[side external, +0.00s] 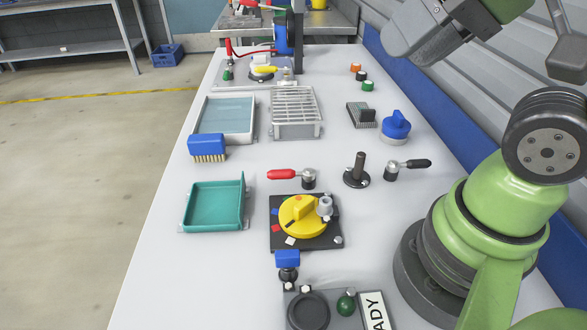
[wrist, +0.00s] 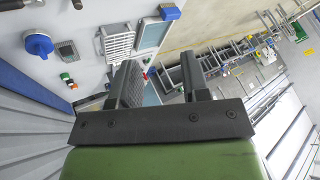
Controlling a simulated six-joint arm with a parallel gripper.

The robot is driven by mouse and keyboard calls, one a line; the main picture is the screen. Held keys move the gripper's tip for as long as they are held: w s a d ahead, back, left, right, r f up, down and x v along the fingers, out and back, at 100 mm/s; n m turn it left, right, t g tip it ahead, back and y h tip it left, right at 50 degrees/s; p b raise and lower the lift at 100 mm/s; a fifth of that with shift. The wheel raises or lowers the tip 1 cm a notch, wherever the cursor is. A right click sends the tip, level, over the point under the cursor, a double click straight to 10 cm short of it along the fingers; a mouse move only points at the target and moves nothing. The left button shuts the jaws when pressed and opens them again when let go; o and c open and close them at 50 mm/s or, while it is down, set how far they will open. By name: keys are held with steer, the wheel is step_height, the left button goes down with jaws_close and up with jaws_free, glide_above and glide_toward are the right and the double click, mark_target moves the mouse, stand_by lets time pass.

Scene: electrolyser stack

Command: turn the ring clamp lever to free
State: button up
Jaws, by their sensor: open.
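Two short levers on round metal posts stand mid-bench: one with a red handle (side external: 284,174) pointing left, one with a black handle (side external: 416,163) pointing right. A yellow dial (side external: 303,213) with a raised grip sits on a black plate (side external: 322,239) with coloured marks in front of them. No label shows which of these is the ring clamp lever. My gripper (wrist: 160,70) is open and empty in the wrist view, its two dark fingers apart. In the side view it is high at the upper right, well above the bench and apart from the levers and dial.
A black post (side external: 359,165) stands between the levers. A green tray (side external: 213,205), blue brush (side external: 208,143), wire rack (side external: 295,112) and blue knob (side external: 396,126) surround them. The knob also shows in the wrist view (wrist: 38,43). The left bench strip is clear.

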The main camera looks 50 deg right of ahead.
steer(key=shift+o, duration=0.4)
steer(key=shift+w, duration=0.1)
steer(key=n+g, duration=0.9)
steer(key=n, duration=0.4)
glide_above(291, 174)
steer(key=w+d, duration=0.1)
steer(key=w, duration=0.2)
steer(key=w+d+f+x, duration=0.1)
steer(key=d+x, duration=0.1)
steer(key=x, duration=0.7)
steer(key=w+d+x, duration=0.1)
steer(key=w+x, duration=0.1)
steer(key=x, duration=1.7)
steer(key=shift+w+d+f, duration=0.15)
steer(key=shift+d+f, duration=0.05)
steer(key=shift+d, duration=0.05)
